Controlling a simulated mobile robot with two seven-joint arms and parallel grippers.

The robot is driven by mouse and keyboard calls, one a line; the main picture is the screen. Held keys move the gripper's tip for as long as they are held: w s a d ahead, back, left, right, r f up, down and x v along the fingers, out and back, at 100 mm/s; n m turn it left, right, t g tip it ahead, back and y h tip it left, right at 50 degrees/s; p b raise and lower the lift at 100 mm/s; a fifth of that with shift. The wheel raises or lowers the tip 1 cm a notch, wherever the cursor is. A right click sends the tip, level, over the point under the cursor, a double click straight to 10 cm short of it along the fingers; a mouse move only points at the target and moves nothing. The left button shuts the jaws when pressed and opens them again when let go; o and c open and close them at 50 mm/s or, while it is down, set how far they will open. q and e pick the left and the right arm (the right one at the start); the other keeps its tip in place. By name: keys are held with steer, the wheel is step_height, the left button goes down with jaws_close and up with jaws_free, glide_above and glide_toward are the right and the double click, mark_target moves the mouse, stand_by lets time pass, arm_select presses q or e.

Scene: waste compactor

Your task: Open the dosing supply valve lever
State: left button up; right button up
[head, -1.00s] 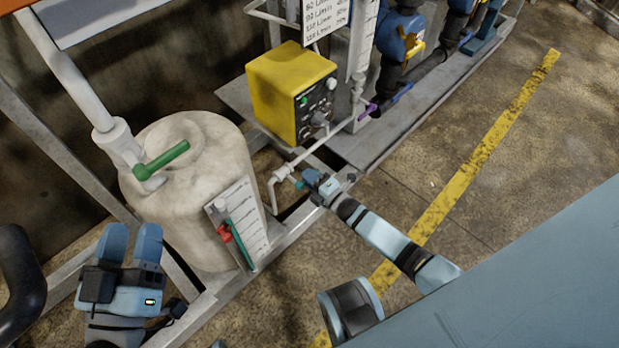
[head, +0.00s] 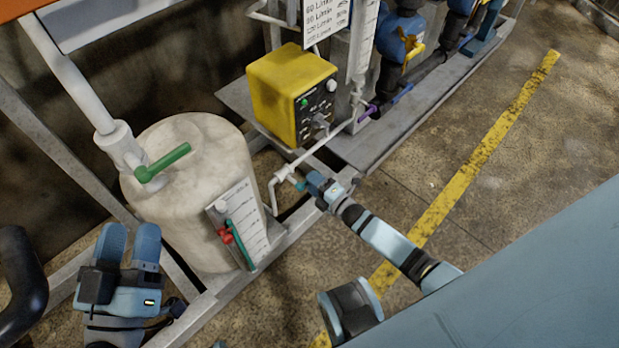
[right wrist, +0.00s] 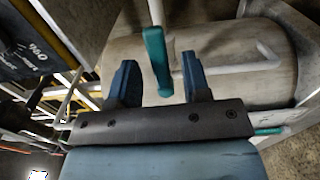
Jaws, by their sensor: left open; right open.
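A teal lever (head: 299,185) sits on the thin white pipe (head: 322,152) that runs between the white tank and the yellow box. My right gripper (head: 308,182) is at this lever, low beside the frame. In the right wrist view the teal lever (right wrist: 157,62) stands between the two blue fingers of my open right gripper (right wrist: 160,78). A gap shows on each side of it, so the fingers do not appear closed on it. My left gripper (head: 130,238) is open and empty at the lower left, in front of the tank.
The yellow box (head: 285,90) and a purple lever (head: 371,111) stand behind. A metal frame (head: 250,275) edges the tank; floor is open at right.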

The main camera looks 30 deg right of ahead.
arm_select(q)
steer(key=shift+w+a+f+g+y+p, duration=0.1)
steer(key=shift+a+f+g+y+p, duration=0.2)
steer(key=shift+f, duration=0.45)
steer(key=shift+a+f+g+y+p, duration=0.15)
steer(key=shift+f+g+y+p, duration=0.25)
steer(key=shift+f, duration=0.4)
steer(key=shift+w+a+f+g+y+p, duration=0.1)
steer(key=shift+a+f+g+y+p, duration=0.15)
steer(key=shift+f+p, duration=0.35)
arm_select(e)
steer(key=v, duration=1.2)
arm_select(q)
steer(key=shift+s, duration=0.1)
arm_select(e)
steer(key=shift+w+r, duration=0.1)
